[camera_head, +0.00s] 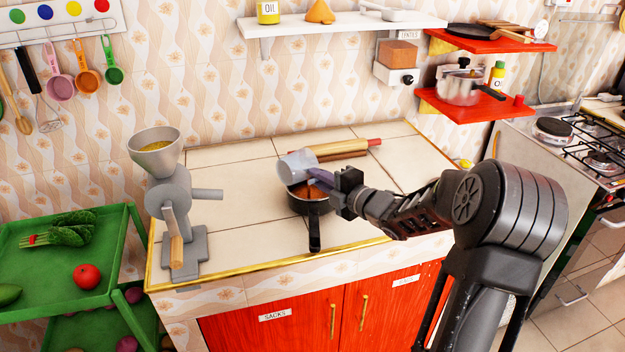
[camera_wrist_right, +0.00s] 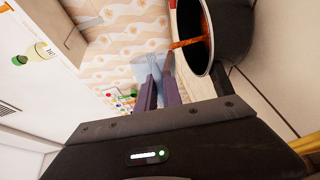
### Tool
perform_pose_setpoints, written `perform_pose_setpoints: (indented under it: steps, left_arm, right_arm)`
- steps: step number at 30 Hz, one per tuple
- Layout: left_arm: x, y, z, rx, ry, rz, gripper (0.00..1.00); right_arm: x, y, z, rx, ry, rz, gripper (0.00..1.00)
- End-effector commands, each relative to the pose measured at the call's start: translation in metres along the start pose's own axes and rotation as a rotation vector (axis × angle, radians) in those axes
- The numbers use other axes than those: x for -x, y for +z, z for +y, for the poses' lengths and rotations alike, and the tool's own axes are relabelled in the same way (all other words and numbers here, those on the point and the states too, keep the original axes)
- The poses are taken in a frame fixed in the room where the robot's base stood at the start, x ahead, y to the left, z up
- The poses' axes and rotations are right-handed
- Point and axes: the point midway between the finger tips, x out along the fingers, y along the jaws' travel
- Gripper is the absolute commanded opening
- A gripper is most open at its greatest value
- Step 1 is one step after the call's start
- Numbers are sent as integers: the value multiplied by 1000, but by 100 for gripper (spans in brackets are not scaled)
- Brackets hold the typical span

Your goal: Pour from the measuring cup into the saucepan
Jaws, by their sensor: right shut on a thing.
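The measuring cup (camera_head: 297,167) is a pale translucent cup, held tilted above the saucepan in the head view. My right gripper (camera_head: 318,178) is shut on it; in the right wrist view the fingers (camera_wrist_right: 161,70) close on the cup (camera_wrist_right: 145,68). The dark saucepan (camera_head: 312,207) stands on the tiled counter under the cup, its handle towards the front. Orange-brown contents show inside it. In the right wrist view an orange-brown streak (camera_wrist_right: 187,43) runs from near the cup to the opening of the saucepan (camera_wrist_right: 234,25). My left gripper is not in view.
A rolling pin (camera_head: 340,148) lies behind the saucepan. A grey grinder (camera_head: 175,200) stands at the counter's left. A white shelf (camera_head: 340,23) and red shelves (camera_head: 462,105) hang on the wall.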

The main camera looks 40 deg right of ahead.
Motion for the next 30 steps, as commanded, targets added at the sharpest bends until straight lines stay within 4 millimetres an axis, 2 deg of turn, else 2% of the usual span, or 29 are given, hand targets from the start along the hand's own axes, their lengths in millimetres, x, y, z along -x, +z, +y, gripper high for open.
perform_pose_setpoints:
  steps: [30]
  left_arm:
    - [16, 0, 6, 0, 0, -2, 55]
  right_arm:
    - [0, 5, 4, -123, 9, 16, 0]
